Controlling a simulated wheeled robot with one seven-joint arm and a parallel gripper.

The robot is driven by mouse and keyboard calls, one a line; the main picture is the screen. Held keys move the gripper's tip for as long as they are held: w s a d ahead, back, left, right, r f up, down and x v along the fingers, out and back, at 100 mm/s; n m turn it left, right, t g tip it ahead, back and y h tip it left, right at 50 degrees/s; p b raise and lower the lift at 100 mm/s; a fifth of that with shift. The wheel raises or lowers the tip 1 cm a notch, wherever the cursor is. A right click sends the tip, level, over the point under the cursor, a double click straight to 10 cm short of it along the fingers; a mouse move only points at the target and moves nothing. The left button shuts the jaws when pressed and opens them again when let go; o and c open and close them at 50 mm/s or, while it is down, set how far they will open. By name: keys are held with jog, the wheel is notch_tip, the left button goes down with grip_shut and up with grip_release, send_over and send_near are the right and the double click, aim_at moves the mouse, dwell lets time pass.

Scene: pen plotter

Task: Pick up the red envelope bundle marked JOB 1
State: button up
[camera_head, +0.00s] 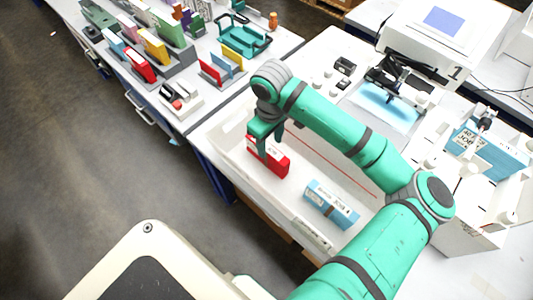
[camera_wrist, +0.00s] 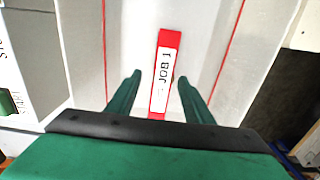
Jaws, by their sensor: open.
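The red envelope bundle (camera_head: 277,162) stands in the white tray (camera_head: 236,166) in the head view. In the wrist view the red bundle (camera_wrist: 164,38) shows its narrow edge with a white label reading JOB 1. My gripper (camera_head: 264,153) points down at the bundle, and one finger hides part of it. In the wrist view my gripper (camera_wrist: 160,80) is open, with one finger on each side of the bundle. Gaps show between both fingers and the bundle. How deep the fingertips reach is hard to tell.
A light blue bundle (camera_head: 331,204) stands in the same tray, to the right and nearer. A larger blue bundle (camera_head: 487,150) is by the machine at right. A table (camera_head: 207,92) at upper left holds several coloured bundles and a teal basket (camera_head: 243,38).

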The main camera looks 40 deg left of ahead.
jog(key=shift+s+a+f, duration=0.1)
jog(key=shift+a+f, duration=0.1)
jog(key=shift+f, duration=1.65)
jog(key=shift+s+a+f, duration=0.1)
jog(key=shift+a+f, duration=0.1)
jog(key=shift+f, duration=1.65)
grip_shut()
